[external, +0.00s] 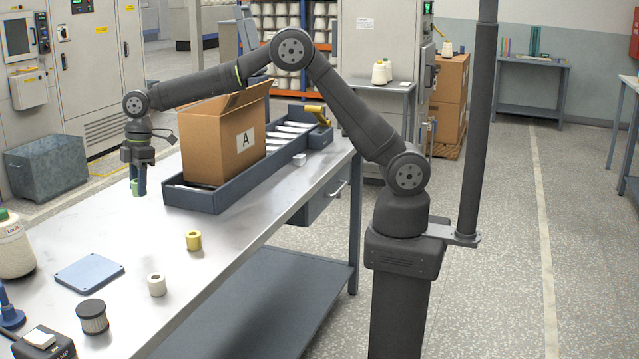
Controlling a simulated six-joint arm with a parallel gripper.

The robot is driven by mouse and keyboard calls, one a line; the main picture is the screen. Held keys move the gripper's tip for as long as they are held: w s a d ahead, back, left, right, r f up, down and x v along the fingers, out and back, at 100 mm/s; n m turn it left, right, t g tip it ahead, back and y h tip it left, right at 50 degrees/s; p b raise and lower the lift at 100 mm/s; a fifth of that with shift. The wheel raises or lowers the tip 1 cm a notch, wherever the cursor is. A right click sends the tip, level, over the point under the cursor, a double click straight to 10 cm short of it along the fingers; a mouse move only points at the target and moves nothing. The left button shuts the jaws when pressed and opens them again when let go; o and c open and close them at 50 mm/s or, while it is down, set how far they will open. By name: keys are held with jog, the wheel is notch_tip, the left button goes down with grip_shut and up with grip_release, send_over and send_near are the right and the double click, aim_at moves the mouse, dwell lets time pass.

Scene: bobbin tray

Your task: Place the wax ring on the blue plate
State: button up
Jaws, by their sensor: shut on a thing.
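My gripper (138,187) is at the far left part of the bench, above the bench top and left of the cardboard box. It is shut on a small light green piece (136,188), which looks like a ring, partly hidden by the fingers. The blue plate (89,272) lies flat and bare on the bench, nearer the camera and apart from my gripper. A yellow ring (193,240) and a cream ring (157,285) stand on the bench to the right of the plate. The picture does not settle which ring is the wax one.
A cardboard box (222,140) marked A stands in a dark tray (215,200) with rollers. A dark ribbed cylinder (92,318), a yarn cone (13,247) and a black switch box (45,343) stand near the plate. A small white block (299,159) lies beside the tray.

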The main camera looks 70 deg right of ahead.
jog(key=s+a, duration=0.2)
jog(key=a, duration=0.7)
send_near(104, 269)
jog(key=shift+w+d+f+n, duration=0.1)
jog(key=shift+w+f+n, duration=0.25)
jog(key=shift+f, duration=0.4)
jog(key=shift+a+f, duration=0.35)
jog(key=shift+a, duration=0.1)
jog(key=shift+f, duration=1.95)
jog(key=shift+f, duration=0.1)
jog(key=o, duration=1)
jog(key=shift+c, duration=0.2)
notch_tip(104, 269, up, 12)
jog(key=d, duration=0.1)
jog(key=shift+s+d, duration=0.35)
jog(key=shift+s, duration=0.05)
